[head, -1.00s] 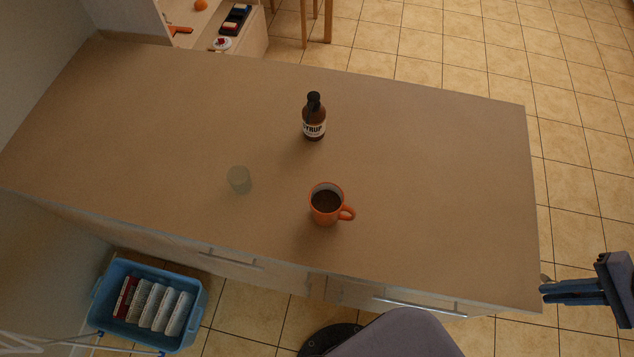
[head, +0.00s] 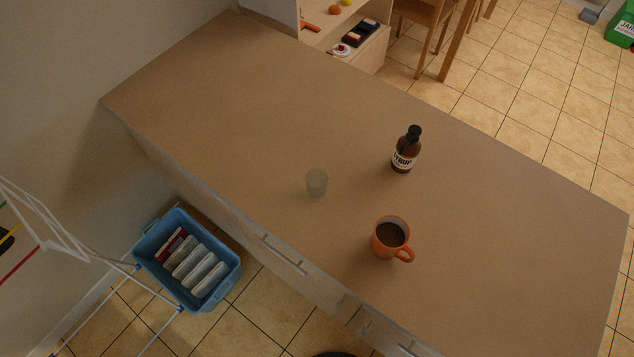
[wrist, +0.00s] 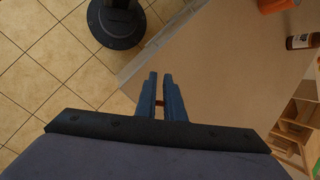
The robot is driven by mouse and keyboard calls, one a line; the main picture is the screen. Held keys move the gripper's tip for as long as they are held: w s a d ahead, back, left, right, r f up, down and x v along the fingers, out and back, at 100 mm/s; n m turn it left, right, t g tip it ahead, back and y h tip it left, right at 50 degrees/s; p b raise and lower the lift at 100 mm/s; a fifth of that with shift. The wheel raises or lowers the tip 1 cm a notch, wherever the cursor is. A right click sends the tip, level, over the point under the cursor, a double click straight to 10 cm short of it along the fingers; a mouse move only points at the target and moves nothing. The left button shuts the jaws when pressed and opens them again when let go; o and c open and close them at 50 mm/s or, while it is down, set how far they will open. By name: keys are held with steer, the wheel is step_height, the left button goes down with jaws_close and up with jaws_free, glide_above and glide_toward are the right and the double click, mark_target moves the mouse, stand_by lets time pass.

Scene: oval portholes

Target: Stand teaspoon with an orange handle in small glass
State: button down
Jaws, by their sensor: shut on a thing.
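The small glass (head: 317,183) stands upright and clear on the wooden counter (head: 250,120), left of the middle in the head view. My gripper (wrist: 161,76) shows in the wrist view over the counter's edge, with its two blue fingers close together. A small orange-brown piece of the teaspoon (wrist: 159,103) shows between the fingers; the rest of the spoon is hidden. The gripper is out of the head view, and the glass is not seen in the wrist view.
An orange mug (head: 378,246) with dark contents stands right of the glass, towards the front edge. A syrup bottle (head: 406,152) stands behind it. A blue crate (head: 225,287) is on the floor at left. The counter's left part is clear.

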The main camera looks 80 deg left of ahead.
steer(key=w+a+r+m+p, duration=0.1)
steer(key=a+r+m+p, duration=0.1)
steer(key=a, duration=1.3)
steer(key=a+r+m+p, duration=0.1)
steer(key=a+r+p, duration=0.1)
steer(key=a, duration=1.3)
steer(key=s+a+r+m+p, duration=0.1)
steer(key=s+a, duration=0.5)
steer(key=a, duration=0.3)
steer(key=s+a+r+m+p, duration=0.1)
steer(key=s+a+r, duration=0.1)
steer(key=s+a, duration=0.6)
steer(key=s+a+r+m+p, duration=0.1)
steer(key=s+a, duration=0.4)
steer(key=s, duration=0.5)
steer(key=s+a+r+m+p, duration=0.1)
steer(key=s+a+r, duration=0.1)
steer(key=s+a, duration=0.4)
steer(key=s+a+r+m+p, duration=0.1)
steer(key=s+a, duration=0.5)
steer(key=s, duration=0.8)
steer(key=shift+s+r+g+y+p, duration=0.3)
steer(key=shift+r+g, duration=0.1)
steer(key=shift+r, duration=0.2)
steer(key=shift+f, duration=0.2)
